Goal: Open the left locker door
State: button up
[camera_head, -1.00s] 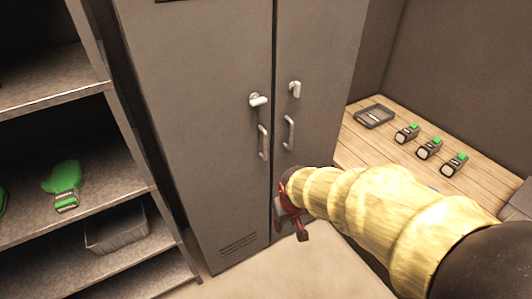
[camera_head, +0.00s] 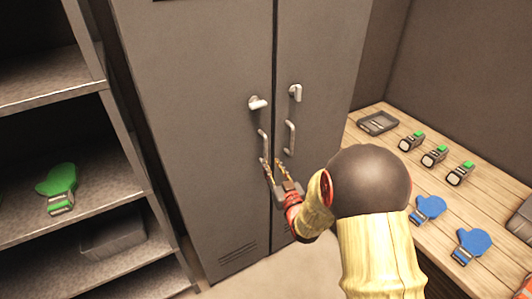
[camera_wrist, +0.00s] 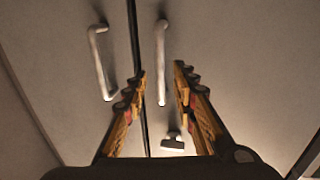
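The left locker door (camera_head: 195,120) is grey and shut, with a pale latch knob (camera_head: 257,102) above a vertical bar handle (camera_head: 262,140). My gripper (camera_head: 274,164) is open, its fingers pointing up at the lower end of that handle and partly covering it. The wrist view appears upside down. There, the left door's handle (camera_wrist: 162,60) runs toward the space between the open fingertips (camera_wrist: 160,75), and contact cannot be told. A latch (camera_wrist: 172,142) shows between the fingers.
The right locker door (camera_head: 320,70) is shut, with its own handle (camera_head: 290,138) close beside. Open shelves (camera_head: 110,195) stand left. A wooden table (camera_head: 385,160) at right holds a tray (camera_head: 378,122), several green-topped items and blue pieces (camera_head: 428,208).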

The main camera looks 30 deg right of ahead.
aim_at(266, 154)
jog(key=w, duration=0.2)
jog(key=w+b, duration=0.1)
jog(key=w, duration=0.2)
jog(key=w+d, duration=0.1)
jog(key=w, duration=0.1)
jog(key=shift+w+d+r+b, duration=0.1)
jog(key=shift+w+r+b, duration=0.15)
jog(key=shift+w+b, duration=0.15)
jog(key=shift+c, duration=1.2)
jog(key=c, duration=0.4)
grip_shut()
